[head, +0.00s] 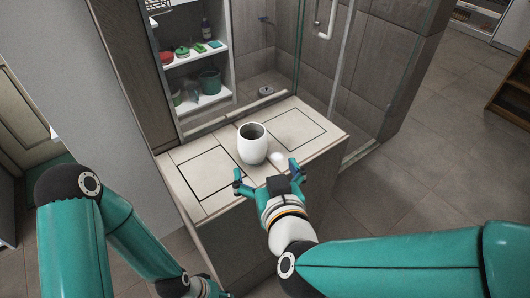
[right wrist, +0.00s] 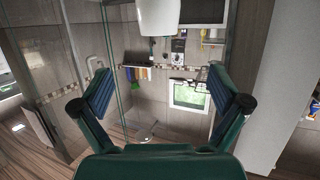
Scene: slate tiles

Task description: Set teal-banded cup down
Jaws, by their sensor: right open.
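A white rounded cup (head: 253,150) stands upright on the pale counter top (head: 186,158), its dark opening facing up. I see no teal band on the side that shows. My right gripper (head: 269,178) is open, its two fingers spread at the counter's near edge, in front of the cup and apart from it. In the right wrist view the open fingers (right wrist: 160,97) have nothing between them. A white shape shows at the top edge of that view; I cannot tell what it is.
A small white round thing (head: 277,157) lies on the counter right of the cup. Dark outlined rectangles mark the top on both sides. A white shelf (head: 203,102) with bottles and a teal bucket (head: 210,82) stands behind. Glass panels (head: 340,65) stand behind at right.

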